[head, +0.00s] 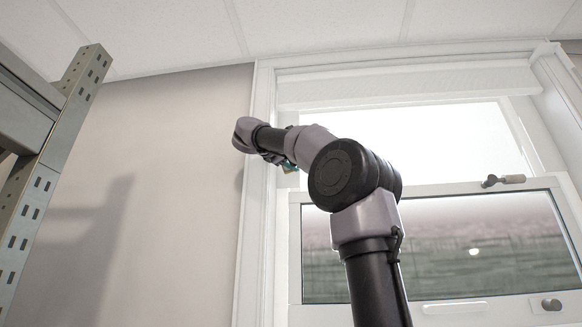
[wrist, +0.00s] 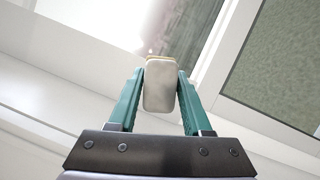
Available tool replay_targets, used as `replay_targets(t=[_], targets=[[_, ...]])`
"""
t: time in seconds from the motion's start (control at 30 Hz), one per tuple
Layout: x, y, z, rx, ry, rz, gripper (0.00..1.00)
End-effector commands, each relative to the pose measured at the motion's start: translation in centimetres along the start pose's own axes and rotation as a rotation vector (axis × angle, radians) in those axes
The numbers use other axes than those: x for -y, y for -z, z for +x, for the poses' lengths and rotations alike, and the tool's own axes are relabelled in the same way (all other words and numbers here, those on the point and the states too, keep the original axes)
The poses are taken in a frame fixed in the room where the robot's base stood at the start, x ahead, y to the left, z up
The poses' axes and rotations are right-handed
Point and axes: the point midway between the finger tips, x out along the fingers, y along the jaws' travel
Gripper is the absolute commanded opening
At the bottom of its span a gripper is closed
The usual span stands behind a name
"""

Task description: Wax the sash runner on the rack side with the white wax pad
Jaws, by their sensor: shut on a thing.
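My gripper (wrist: 160,76) has two teal fingers shut on the white wax pad (wrist: 159,92), a pale rounded block with a thin tan edge at its far end. In the wrist view the pad is in front of the white window frame; I cannot tell whether it touches it. The rack-side runner is along the window's left jamb (head: 280,235) in the head view. My arm reaches up to the upper part of that jamb and hides part of it. Only a small teal bit of the gripper shows there, behind the arm.
A metal rack (head: 35,195) stands at the left, with bare wall (head: 170,190) between it and the window. The lower sash (head: 430,312) is dark-glazed, with a latch (head: 503,180) on its top rail and a round knob (head: 551,304) at lower right. The upper opening is bright.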

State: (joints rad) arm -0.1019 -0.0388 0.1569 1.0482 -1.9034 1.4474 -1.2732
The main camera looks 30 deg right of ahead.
Motion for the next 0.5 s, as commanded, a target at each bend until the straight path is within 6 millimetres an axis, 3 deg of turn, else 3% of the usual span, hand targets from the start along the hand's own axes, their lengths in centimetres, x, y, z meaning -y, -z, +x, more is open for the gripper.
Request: replay_targets(t=[0.17,0.5], targets=[[-0.4,-0.1,0.5,0.008,0.000,-0.004,0.05],[-3.1,-0.9,0.7,0.007,-0.001,-0.001,0.05]])
